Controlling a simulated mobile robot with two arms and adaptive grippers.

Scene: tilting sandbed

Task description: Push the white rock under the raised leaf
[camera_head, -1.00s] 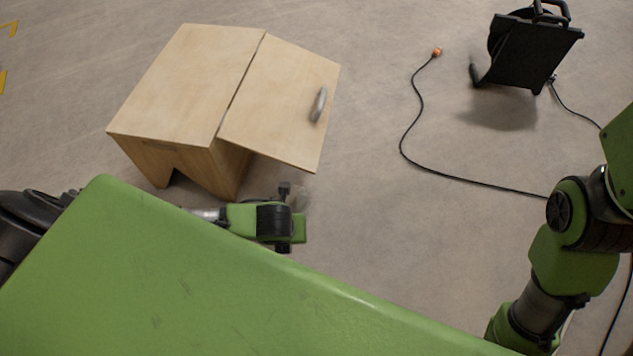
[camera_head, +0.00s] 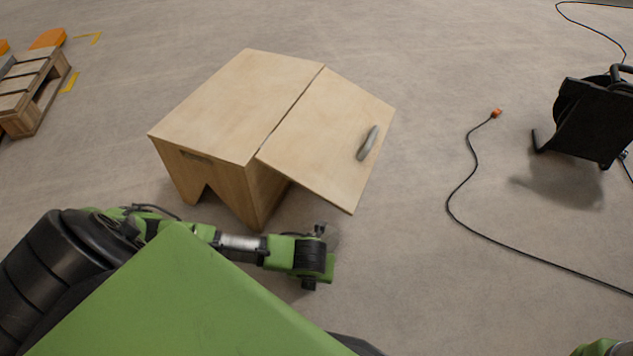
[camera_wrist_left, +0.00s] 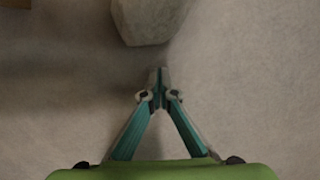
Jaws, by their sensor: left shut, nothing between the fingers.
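The wooden bench (camera_head: 205,110) stands on the floor with its hinged leaf (camera_head: 325,130) raised at its right side, carrying a grey handle (camera_head: 368,143). The floor under the leaf is mostly hidden in the head view. The white rock (camera_wrist_left: 148,20) lies on the floor at the top of the left wrist view, partly cut off. My left gripper (camera_wrist_left: 160,78) is shut and empty, its tips just short of the rock with a small gap. In the head view my left wrist is low in front of the leaf, and its fingers cannot be made out. My right gripper is out of view.
A black cable reel (camera_head: 595,115) stands at the right, its cable (camera_head: 480,225) curving across the floor with an orange plug (camera_head: 496,113). A wooden pallet (camera_head: 30,90) is at the far left. The floor between leaf and cable is clear.

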